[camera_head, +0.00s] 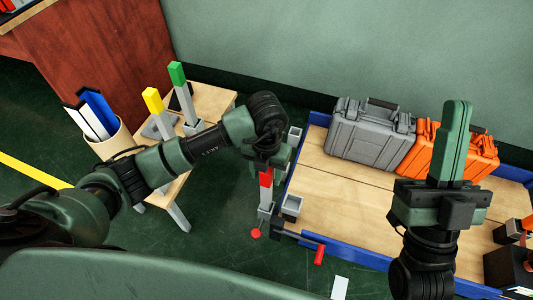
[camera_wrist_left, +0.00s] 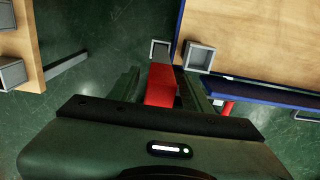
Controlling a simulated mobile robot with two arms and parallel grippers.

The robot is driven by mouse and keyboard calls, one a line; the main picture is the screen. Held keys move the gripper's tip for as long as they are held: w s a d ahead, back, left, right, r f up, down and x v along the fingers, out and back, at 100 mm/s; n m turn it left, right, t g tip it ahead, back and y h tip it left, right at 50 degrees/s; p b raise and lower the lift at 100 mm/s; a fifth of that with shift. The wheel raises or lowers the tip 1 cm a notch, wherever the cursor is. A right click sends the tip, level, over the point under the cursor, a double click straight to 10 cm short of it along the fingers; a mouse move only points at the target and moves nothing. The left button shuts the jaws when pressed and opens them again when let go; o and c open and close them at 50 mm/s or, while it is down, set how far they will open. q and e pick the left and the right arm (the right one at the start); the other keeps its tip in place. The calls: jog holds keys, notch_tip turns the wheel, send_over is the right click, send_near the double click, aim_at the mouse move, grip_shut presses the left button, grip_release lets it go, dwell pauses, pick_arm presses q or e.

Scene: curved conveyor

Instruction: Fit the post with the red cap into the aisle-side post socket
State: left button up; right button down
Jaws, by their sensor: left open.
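The post with the red cap (camera_head: 266,178) stands upright beside the left edge of the blue-framed cart. Its grey lower part meets a grey square socket (camera_head: 265,211); I cannot tell how deep it sits. In the left wrist view, the red cap (camera_wrist_left: 160,86) lies between the fingers, with the rim of a grey socket (camera_wrist_left: 160,47) just beyond. My left gripper (camera_head: 268,163) is above the post, open around the cap. My right gripper (camera_head: 455,115) is over the cart's right side, its fingers together and empty.
Another grey socket (camera_head: 292,206) is at the cart's near-left corner, and one more (camera_head: 294,136) is farther back. Grey (camera_head: 368,130) and orange (camera_head: 427,151) cases stand on the cart (camera_head: 345,205). Yellow-capped (camera_head: 153,100) and green-capped (camera_head: 177,75) posts stand on a small table.

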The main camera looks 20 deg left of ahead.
pick_arm(q)
notch_tip(320, 180, up, 5)
jog(key=shift+r+p, duration=0.2)
jog(key=shift+p, duration=0.65)
notch_tip(320, 180, up, 4)
jog(key=shift+r+p, duration=0.2)
jog(key=shift+p, duration=0.45)
pick_arm(e)
jog(key=w+f+g+h, duration=0.1)
jog(key=w+f+g, duration=0.2)
jog(key=f, duration=0.3)
jog(key=w+f+g+h, duration=0.2)
jog(key=w+f+g, duration=0.1)
jog(key=f+g, duration=0.3)
jog(key=shift+w+f, duration=0.35)
jog(key=shift+f, duration=0.4)
pick_arm(q)
jog(key=shift+s+f, duration=0.1)
